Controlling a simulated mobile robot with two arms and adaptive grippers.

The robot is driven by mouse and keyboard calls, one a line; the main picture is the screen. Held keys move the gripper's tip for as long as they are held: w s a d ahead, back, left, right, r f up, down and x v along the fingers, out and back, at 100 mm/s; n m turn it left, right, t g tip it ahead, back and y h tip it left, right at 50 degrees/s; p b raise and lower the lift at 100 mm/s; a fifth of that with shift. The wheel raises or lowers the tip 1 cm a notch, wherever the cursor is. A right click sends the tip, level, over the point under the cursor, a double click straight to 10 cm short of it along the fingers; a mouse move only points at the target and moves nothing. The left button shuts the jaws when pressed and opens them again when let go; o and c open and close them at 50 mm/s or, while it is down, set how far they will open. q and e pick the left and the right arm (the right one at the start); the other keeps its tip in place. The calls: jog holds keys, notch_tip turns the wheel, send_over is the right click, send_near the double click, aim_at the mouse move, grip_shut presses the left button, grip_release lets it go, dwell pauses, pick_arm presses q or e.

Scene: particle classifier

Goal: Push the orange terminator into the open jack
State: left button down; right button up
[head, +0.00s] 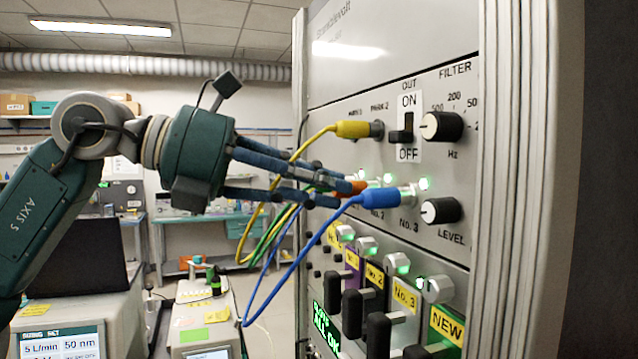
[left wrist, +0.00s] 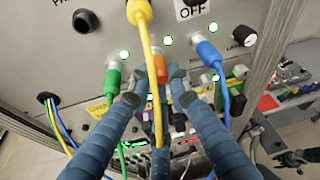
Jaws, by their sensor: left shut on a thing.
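The orange terminator (head: 358,187) is a small orange plug between my left gripper's fingertips at the middle jack of the row on the rack panel. It also shows in the left wrist view (left wrist: 161,68), between the green plug and the blue plug. My left gripper (head: 342,193) is shut on it, with the fingers pointing at the panel. The terminator's front end lines up with the silver jack collar (left wrist: 158,49). How deep it sits in the jack cannot be told.
A blue plug (head: 381,199) with its cable sits close to the right of my fingers. A green plug (left wrist: 112,80) is on the left. A yellow plug (head: 353,129) is above, its cable (left wrist: 153,80) hanging across my fingers. Knobs and levers (head: 378,335) stick out below.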

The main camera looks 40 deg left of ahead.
pick_arm(q)
jog(key=c, duration=1.6)
grip_release()
jog(key=shift+w, duration=0.1)
jog(key=shift+o, duration=0.3)
jog(key=shift+w+d, duration=0.15)
jog(key=v, duration=1.2)
